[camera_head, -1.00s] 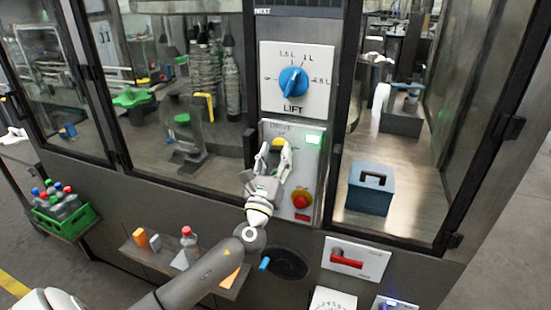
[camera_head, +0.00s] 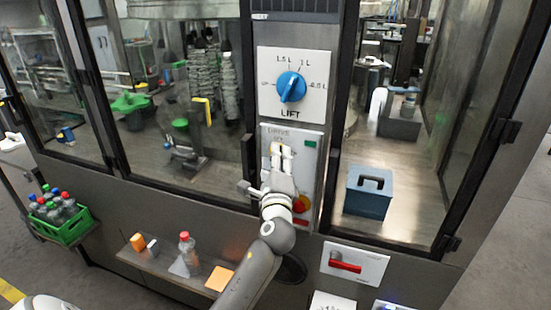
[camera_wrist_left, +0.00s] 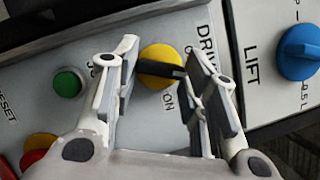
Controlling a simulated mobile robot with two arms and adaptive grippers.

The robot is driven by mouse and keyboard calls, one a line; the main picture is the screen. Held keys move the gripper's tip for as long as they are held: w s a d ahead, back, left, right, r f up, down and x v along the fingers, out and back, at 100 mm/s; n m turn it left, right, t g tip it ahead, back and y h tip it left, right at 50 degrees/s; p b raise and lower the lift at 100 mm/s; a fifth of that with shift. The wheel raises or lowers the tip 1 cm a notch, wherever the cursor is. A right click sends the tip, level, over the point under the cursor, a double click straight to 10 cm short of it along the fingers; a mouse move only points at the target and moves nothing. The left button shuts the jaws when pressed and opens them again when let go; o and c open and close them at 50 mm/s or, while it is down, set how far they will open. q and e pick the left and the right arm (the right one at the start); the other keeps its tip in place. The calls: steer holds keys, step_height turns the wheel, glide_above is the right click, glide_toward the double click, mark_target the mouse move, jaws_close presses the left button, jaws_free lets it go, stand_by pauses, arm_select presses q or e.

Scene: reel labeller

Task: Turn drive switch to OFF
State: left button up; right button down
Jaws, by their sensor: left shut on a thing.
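The drive switch is a yellow round knob (camera_wrist_left: 161,66) with a black handle, on the grey DRIVE panel (camera_head: 310,160). In the left wrist view the knob lies between the two fingers of my left gripper (camera_wrist_left: 166,60), near the printed words DRIVE and ON. The gripper is shut on the switch handle. In the head view my left gripper (camera_head: 281,152) reaches up to the panel and hides the knob. The green lamp (camera_head: 311,144) at the panel's upper right looks dark. My right gripper is not in view.
The blue LIFT dial (camera_head: 291,87) sits directly above. A red-and-yellow button (camera_head: 301,204) and, in the wrist view, a green button (camera_wrist_left: 68,83) are close to the gripper. A red handle (camera_head: 345,267) and a shelf with a bottle (camera_head: 187,253) are lower down.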

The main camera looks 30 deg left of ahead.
arm_select(q)
steer(key=n, duration=0.1)
steer(key=n+g+p, duration=0.1)
steer(key=n, duration=0.1)
steer(key=n+g+p, duration=0.1)
steer(key=n, duration=0.1)
steer(key=shift+r+h, duration=0.25)
steer(key=shift+h, duration=0.05)
steer(key=shift+n+p, duration=0.3)
steer(key=o, duration=0.7)
steer(key=shift+o, duration=0.2)
steer(key=v, duration=1.2)
steer(key=shift+f, duration=0.15)
